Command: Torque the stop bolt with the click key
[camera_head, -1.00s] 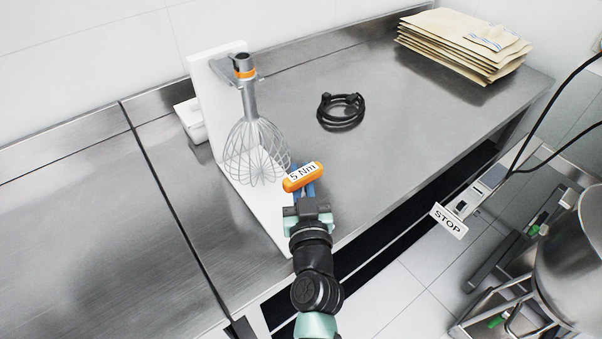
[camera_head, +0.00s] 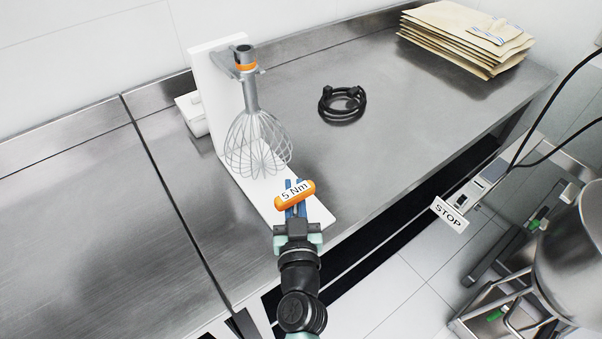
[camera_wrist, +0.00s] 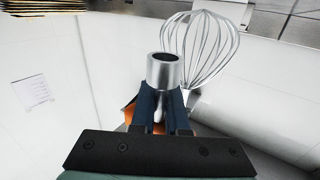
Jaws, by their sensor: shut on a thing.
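The click key (camera_head: 295,195) has an orange handle with a white "5 Nm" label. My gripper (camera_head: 297,188) is shut on this handle with its blue fingers, above the front edge of the white stand's base. In the wrist view, the key's round metal socket (camera_wrist: 164,72) points up between the fingers, and part of the orange handle shows behind them. A white "STOP" tag (camera_head: 449,215) hangs at the mixer frame on the right, well away from my gripper. I cannot make out the stop bolt itself.
A wire whisk (camera_head: 258,145) hangs on the white stand (camera_head: 209,100), just beyond my gripper. A coiled black cable (camera_head: 342,103) and stacked paper bags (camera_head: 466,38) lie on the steel bench (camera_head: 400,120). A steel bowl (camera_head: 570,240) stands at the right. Open floor lies between.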

